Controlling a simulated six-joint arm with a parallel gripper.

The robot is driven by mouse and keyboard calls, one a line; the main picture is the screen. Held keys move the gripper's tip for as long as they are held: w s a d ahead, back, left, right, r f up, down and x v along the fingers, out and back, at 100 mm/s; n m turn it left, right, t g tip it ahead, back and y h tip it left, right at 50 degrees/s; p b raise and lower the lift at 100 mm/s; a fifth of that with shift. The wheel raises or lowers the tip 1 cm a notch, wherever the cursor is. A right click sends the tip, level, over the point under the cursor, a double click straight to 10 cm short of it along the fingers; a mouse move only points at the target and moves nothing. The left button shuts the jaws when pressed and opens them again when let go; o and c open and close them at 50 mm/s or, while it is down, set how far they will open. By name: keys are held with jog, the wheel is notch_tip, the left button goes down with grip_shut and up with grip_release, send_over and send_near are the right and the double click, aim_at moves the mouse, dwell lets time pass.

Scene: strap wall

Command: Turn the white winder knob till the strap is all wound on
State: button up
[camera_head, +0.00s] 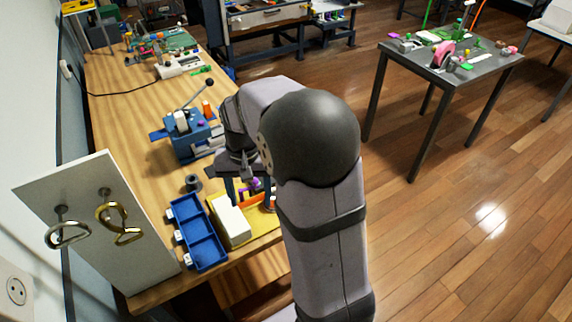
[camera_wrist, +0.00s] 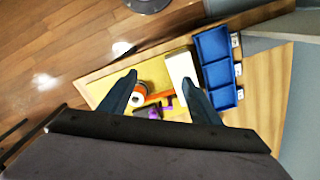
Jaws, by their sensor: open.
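My gripper (camera_wrist: 160,76) is open, pointing down above a yellow board (camera_wrist: 149,73), with nothing between its fingers. A small round white part, seemingly the winder knob (camera_wrist: 139,98), shows in the wrist view beside my left finger, which partly covers it. An orange strip, seemingly the strap (camera_wrist: 159,95), runs from there towards the right finger. In the head view my gripper (camera_head: 248,190) is over the same board, and the orange strip (camera_head: 249,199) shows in part; the knob cannot be made out there. I cannot tell how much strap is wound.
A white block (camera_head: 231,221) stands on the board, beside a blue three-compartment tray (camera_head: 208,255). Purple parts (camera_wrist: 151,111) lie near the strip. A dark cylinder (camera_head: 193,183) and a blue lever device (camera_head: 185,134) stand farther back. A white panel with hooks (camera_head: 95,222) rises at left.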

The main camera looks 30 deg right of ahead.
jog(key=w+d+f+m+b, duration=0.1)
jog(key=w+d+f+m, duration=0.1)
jog(key=w+d+m, duration=0.8)
jog(key=w+d+f+m, duration=0.1)
jog(key=w+d, duration=0.1)
jog(key=d, duration=0.1)
jog(key=w+d+f+m, duration=0.2)
jog(key=d, duration=0.1)
jog(key=w+d+f+m+b, duration=0.1)
jog(key=w+d, duration=0.2)
jog(key=d, duration=0.1)
jog(key=shift+f+m, duration=0.3)
jog(key=shift+f, duration=0.05)
jog(key=shift+d+f+m, duration=0.25)
jog(key=shift+d+m, duration=0.15)
jog(key=shift+d, duration=0.05)
jog(key=shift+f, duration=0.1)
jog(key=shift+f+p, duration=0.7)
jog(key=shift+f, duration=2.85)
jog(key=c, duration=1.1)
